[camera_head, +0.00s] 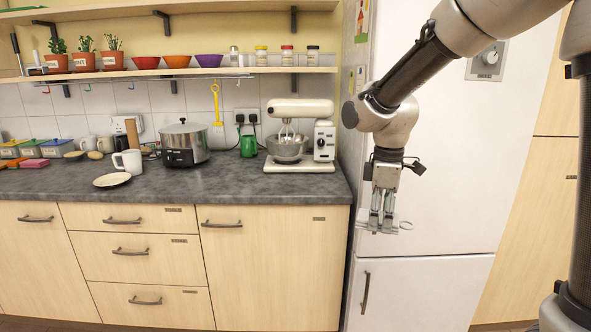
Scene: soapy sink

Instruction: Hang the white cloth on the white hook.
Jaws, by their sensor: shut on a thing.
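My gripper (383,222) hangs fingers down in front of the white fridge, right of the counter. It is shut on a small, flat, pale thing that I take to be the white cloth (368,226). A small loop sticks out from it to the right. It is hard to tell apart from the fingers and the white fridge door. A rail (150,77) with several small coloured hooks runs under the lower shelf, far left of my gripper. I cannot tell for sure which hook is white.
A yellow utensil (216,98) hangs from the rail. On the counter (235,184) stand a mixer (298,110), a steel cooker (184,143), a green mug (248,146), a white mug (130,161) and a plate (112,180). The counter's front right part is clear.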

